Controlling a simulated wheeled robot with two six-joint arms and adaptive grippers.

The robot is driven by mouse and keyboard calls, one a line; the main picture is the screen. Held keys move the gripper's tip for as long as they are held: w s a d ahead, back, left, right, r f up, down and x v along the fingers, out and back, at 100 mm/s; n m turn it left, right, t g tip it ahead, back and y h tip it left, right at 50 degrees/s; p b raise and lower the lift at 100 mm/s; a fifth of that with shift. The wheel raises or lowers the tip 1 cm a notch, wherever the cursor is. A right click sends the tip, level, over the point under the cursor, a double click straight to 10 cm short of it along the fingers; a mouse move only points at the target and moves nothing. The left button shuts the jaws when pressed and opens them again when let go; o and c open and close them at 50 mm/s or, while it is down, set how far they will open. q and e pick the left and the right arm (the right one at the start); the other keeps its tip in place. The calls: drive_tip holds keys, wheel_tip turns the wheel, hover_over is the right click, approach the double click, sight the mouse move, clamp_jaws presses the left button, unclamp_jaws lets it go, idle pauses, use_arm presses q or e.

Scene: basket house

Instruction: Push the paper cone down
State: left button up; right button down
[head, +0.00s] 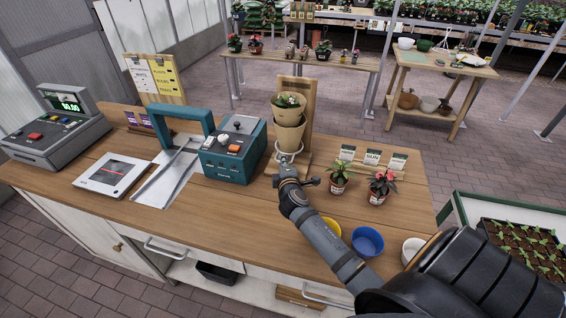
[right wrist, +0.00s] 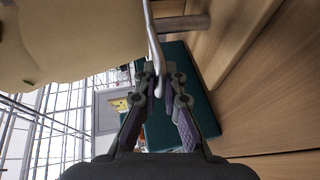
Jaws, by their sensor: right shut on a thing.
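The tan paper cone (head: 289,137) is held upright in a wooden stand (head: 308,110) on the counter. A similar tan cone or pot with a leafy plant (head: 289,102) sits in its top. A pale metal ring (head: 288,157) is around the lower part of the cone. My right gripper (head: 286,174) is just below and in front of the ring. In the right wrist view the fingers (right wrist: 160,76) are shut on a thin grey metal piece (right wrist: 153,40) beside the cone (right wrist: 70,40). Which part of the stand this piece belongs to is unclear. My left gripper is not in view.
A teal machine (head: 233,150) stands close to the left of the stand. Two potted plants (head: 338,179) and small signs (head: 373,158) are to the right. A yellow bowl (head: 330,228) and a blue bowl (head: 368,241) lie near my forearm. The counter's front left is clear.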

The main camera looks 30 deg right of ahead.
wheel_tip(320, 180, down, 4)
drive_tip(key=b, duration=0.3)
drive_tip(key=shift+f+b, duration=0.2)
drive_tip(key=shift+b, duration=0.15)
drive_tip(key=shift+r, duration=0.15)
drive_tip(key=c, duration=1.4)
unclamp_jaws()
drive_tip(key=shift+c, duration=0.2)
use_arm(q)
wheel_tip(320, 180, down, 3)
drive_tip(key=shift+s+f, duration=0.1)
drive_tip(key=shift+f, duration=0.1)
use_arm(e)
drive_tip(key=v, duration=1.2)
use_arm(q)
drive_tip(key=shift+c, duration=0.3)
